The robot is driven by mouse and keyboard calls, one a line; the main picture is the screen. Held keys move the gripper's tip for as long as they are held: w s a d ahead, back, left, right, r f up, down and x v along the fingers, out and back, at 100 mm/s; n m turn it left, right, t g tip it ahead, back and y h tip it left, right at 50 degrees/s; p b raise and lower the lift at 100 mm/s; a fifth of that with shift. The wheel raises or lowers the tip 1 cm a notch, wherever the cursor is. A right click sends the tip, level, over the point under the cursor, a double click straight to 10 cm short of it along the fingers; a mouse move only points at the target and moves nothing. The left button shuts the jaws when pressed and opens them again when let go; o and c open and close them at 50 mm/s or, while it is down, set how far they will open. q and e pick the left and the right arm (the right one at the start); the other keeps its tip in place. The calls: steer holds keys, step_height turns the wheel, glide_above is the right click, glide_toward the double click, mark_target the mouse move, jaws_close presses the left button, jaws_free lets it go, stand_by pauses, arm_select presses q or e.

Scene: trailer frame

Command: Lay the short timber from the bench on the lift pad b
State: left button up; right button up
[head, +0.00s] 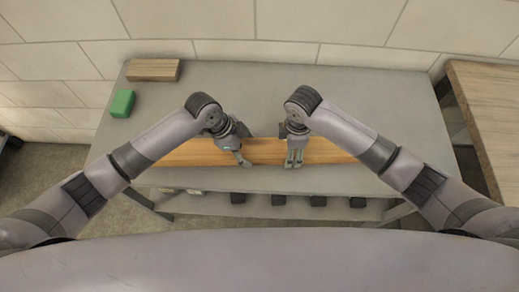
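A timber (200,153) with orange-brown grain lies lengthwise left to right over the grey bench (370,95), near its front edge. My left gripper (243,161) is over the middle of the timber, fingers pointing down towards its near edge. My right gripper (294,161) is a short way to the right, over the same timber. The fingers of both overlap the timber in this view. I cannot tell whether they grip it, touch it or hover above it. I cannot make out a lift pad in this view.
A short wooden block (153,70) and a green block (122,103) sit at the bench's back left. A wood-topped table (490,110) stands to the right. Several dark items (278,199) are on a shelf below the bench. A tiled wall (290,20) closes off the back.

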arm_select(q)
jaws_close()
arm_select(e)
jaws_close()
arm_select(q)
steer(key=shift+w+r, duration=0.1)
arm_select(e)
steer(key=shift+w+r, duration=0.1)
